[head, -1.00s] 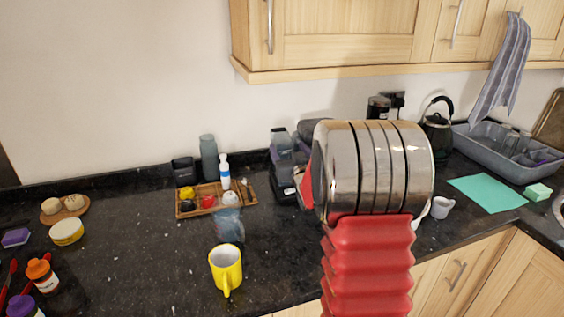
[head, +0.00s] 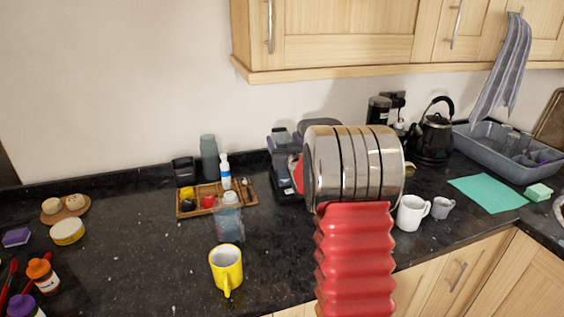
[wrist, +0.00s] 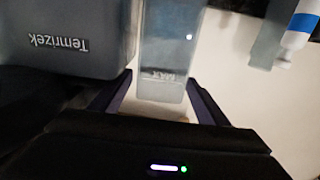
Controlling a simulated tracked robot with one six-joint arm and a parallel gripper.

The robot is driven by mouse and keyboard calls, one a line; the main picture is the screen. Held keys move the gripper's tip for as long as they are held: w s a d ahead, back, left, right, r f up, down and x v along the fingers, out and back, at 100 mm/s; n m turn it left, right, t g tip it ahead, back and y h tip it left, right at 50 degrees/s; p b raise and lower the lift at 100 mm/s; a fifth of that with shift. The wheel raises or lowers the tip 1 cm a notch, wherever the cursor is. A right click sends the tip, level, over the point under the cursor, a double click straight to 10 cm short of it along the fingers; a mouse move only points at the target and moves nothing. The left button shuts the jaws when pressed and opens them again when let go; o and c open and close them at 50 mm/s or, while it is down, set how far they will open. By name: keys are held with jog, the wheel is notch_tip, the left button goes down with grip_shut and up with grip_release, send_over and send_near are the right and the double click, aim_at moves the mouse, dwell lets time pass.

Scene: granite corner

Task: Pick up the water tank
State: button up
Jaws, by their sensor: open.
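The water tank (wrist: 168,50) is a translucent grey-blue box with a MAX mark, upside down in the wrist view. It stands beside a dark grey body lettered Temrizek (wrist: 65,35). My gripper (wrist: 160,80) is open, with one dark finger on each side of the tank's near end. I cannot tell whether either finger touches it. In the head view what looks like the tank (head: 281,138) shows as a small grey-blue patch at the back of the counter, left of my wrist. My arm hides most of the machine and the gripper there.
A wooden tray (head: 217,198) with small items, a clear bottle (head: 229,220) and a yellow mug (head: 226,268) stand left of my arm. A white mug (head: 411,212), a small grey cup (head: 443,208) and a kettle (head: 434,135) are right. Wall cabinets (head: 350,40) hang above.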

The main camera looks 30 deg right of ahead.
aim_at(279, 131)
jog(key=shift+x, duration=1.75)
jog(key=shift+c, duration=0.2)
grip_shut()
jog(key=shift+r, duration=0.2)
